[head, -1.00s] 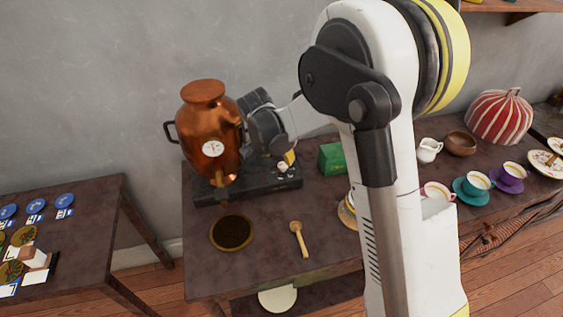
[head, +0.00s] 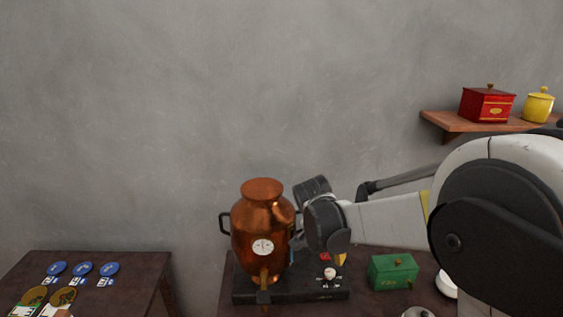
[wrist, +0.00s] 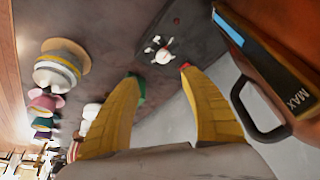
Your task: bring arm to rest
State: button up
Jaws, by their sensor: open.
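My arm reaches in from the right in the head view. Its wrist is beside the right side of a copper urn (head: 262,222), and my fingers are mostly hidden behind it there. In the wrist view my gripper (wrist: 160,72) is open, with two yellow fingers apart and nothing held between them. Beyond the fingertips is a white knob (wrist: 163,57) on the dark stand. The urn's dark handle (wrist: 258,118) is close to the right finger; I cannot tell whether they touch.
The urn stands on a black base (head: 290,291). A green box (head: 393,271) is to its right on the table. A side table (head: 135,268) with blue discs is at left. A wall shelf (head: 470,122) holds red and yellow containers. Cups (wrist: 52,72) show in the wrist view.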

jog(key=s+d+r+n+t+y, duration=0.2)
jog(key=s+d+r+n, duration=0.15)
jog(key=s+r, duration=0.7)
jog(key=s+f+n+t+y, duration=0.1)
jog(key=s+n, duration=0.4)
jog(key=s, duration=1)
jog(key=shift+a+f+t, duration=0.2)
jog(key=shift+f+t, duration=0.25)
jog(key=shift+t, duration=0.05)
jog(key=shift+w, duration=0.1)
jog(key=shift+c, duration=0.2)
